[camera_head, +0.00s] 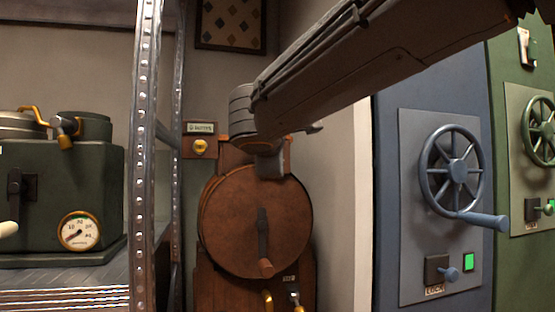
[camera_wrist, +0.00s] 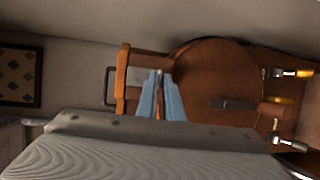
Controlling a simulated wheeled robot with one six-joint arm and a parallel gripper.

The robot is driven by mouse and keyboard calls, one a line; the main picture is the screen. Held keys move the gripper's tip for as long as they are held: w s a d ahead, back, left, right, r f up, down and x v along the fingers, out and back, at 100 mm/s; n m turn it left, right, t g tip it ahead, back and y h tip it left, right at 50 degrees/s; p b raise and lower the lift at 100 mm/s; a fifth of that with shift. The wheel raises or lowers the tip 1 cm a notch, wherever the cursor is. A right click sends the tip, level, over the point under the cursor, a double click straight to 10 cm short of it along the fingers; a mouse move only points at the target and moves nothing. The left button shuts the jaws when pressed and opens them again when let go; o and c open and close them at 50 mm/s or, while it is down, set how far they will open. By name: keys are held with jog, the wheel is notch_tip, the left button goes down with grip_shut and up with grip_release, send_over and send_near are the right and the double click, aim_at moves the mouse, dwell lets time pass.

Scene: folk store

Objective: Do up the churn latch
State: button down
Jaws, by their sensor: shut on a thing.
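The churn is a round brown drum (camera_head: 225,228) with a dark crank and wooden knob on its face. It shows in both views, lying sideways in the wrist view (camera_wrist: 215,65). My gripper (camera_wrist: 159,76) has its blue fingers closed together at the wooden block on the churn's top, over a pale metal plate. A thin brown piece shows between the fingers; it appears to be the churn latch (camera_wrist: 158,103), mostly hidden by them. In the head view my gripper (camera_head: 271,166) is at the drum's top edge, and my wrist hides the latch.
A metal shelf post (camera_head: 145,150) stands left of the churn, with a green gauge machine (camera_head: 60,195) beyond it. A blue panel with a handwheel (camera_head: 455,168) stands at the right. Small levers (camera_head: 295,298) sit below the drum. A yellow knob (camera_head: 199,146) is on the wall.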

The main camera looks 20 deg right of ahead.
jog(key=c, duration=1.9)
grip_release()
jog(key=p+v, duration=0.7)
jog(key=p, duration=0.5)
jog(key=shift+s+a, duration=0.15)
jog(key=shift+s, duration=0.15)
